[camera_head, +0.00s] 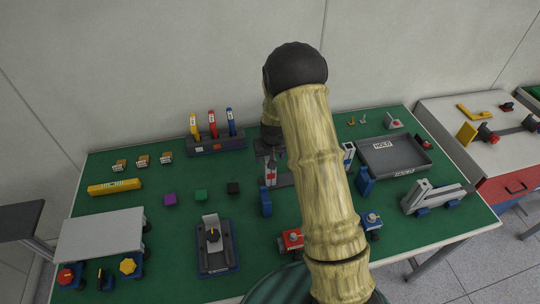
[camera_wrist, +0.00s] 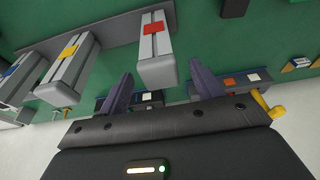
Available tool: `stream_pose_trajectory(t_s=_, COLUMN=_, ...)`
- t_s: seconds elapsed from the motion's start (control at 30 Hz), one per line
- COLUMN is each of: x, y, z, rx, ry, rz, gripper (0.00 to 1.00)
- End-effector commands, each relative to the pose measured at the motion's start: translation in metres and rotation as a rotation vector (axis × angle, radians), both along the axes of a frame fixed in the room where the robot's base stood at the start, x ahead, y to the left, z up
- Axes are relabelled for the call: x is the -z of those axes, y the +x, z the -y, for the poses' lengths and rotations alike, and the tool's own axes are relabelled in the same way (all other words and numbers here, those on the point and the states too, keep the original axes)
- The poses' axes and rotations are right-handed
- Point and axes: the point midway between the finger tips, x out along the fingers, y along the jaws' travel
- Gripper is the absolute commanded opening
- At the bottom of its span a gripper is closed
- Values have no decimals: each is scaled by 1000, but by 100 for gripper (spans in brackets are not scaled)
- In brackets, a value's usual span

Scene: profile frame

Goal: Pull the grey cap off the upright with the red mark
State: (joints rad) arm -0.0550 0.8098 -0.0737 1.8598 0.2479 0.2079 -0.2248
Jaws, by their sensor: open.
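The upright with the red mark (camera_wrist: 153,28) is a grey slotted profile in the wrist view. It also shows in the head view (camera_head: 271,176), just left of my arm. My gripper (camera_wrist: 162,88) is open, one dark finger on each side of that end, with gaps visible and nothing held. In the head view my gripper (camera_head: 269,150) is at the top of this upright, partly hidden by my arm.
An upright with a yellow mark (camera_wrist: 68,62) and one with a blue mark (camera_wrist: 22,75) stand to the left in the wrist view. In the head view, a grey HOLD tray (camera_head: 412,162) lies right of my arm. A black-knobbed fixture (camera_head: 215,260) stands in front.

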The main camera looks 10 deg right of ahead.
Motion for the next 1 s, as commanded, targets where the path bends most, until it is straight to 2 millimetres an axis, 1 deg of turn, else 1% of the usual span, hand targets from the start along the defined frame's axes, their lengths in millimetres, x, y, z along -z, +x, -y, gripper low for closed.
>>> stream_pose_trajectory(t_s=0.07, x=0, y=0, z=0, rx=0, ry=0, rz=0, gripper=65)
stream_pose_trajectory(t_s=0.1, x=0, y=0, z=0, rx=0, ry=0, rz=0, gripper=58)
stream_pose_trajectory(t_s=0.27, x=0, y=0, z=0, rx=0, ry=0, rz=0, gripper=26)
stream_pose_trajectory(t_s=0.3, x=0, y=0, z=0, rx=0, ry=0, rz=0, gripper=18)
stream_pose_trajectory(t_s=0.47, x=-1, y=0, z=0, rx=0, ry=0, rz=0, gripper=18)
stream_pose_trajectory(t_s=1.0, x=-14, y=0, z=0, rx=1, ry=0, rz=0, gripper=18)
